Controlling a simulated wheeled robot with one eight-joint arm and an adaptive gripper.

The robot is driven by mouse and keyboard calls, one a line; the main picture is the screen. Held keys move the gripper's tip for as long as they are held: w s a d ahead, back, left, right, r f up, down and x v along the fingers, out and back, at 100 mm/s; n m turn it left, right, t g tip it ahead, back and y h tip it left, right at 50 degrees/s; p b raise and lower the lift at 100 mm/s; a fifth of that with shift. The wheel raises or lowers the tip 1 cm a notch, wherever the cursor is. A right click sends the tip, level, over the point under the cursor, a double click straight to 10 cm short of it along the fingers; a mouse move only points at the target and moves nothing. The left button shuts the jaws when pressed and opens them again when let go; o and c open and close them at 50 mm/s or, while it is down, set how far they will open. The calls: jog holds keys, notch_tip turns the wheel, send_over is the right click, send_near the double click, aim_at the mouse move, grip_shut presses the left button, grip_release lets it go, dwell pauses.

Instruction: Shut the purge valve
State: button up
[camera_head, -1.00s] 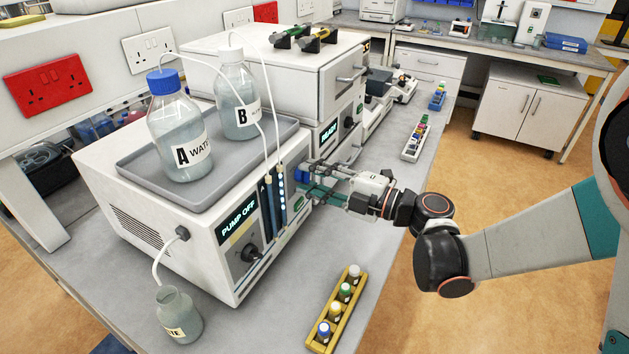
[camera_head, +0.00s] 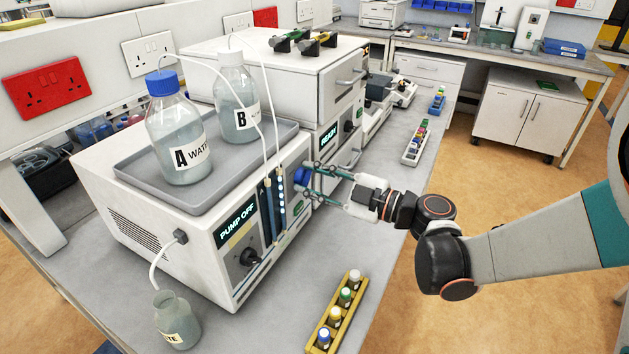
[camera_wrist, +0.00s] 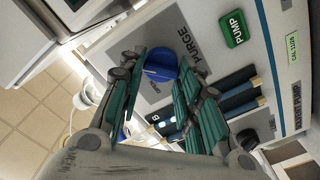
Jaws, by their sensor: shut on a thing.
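The blue purge valve knob (camera_wrist: 161,66) sits beside the word PURGE on the grey front panel of the solvent pump (camera_head: 150,225). It also shows in the head view (camera_head: 301,177) at the right end of the pump's front. My gripper (camera_wrist: 160,58) is shut on the knob, with one green-padded finger on each side of it. In the head view my gripper (camera_head: 311,180) reaches the panel from the right. The fingers partly hide the knob, and its pointing direction is hard to read. The pump's display (camera_head: 237,229) reads PUMP OFF.
Bottles A (camera_head: 178,130) and B (camera_head: 236,100) stand in a grey tray on the pump, with thin tubes running down its front. A waste bottle (camera_head: 177,322) and a yellow vial rack (camera_head: 338,315) stand on the bench. The bench between rack and pump is clear.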

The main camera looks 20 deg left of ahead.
dwell(0.3)
jog(key=o, duration=1)
jog(key=shift+o, duration=0.2)
jog(key=shift+d, duration=0.1)
jog(key=s+d, duration=0.1)
jog(key=d, duration=1)
jog(key=shift+d, duration=0.4)
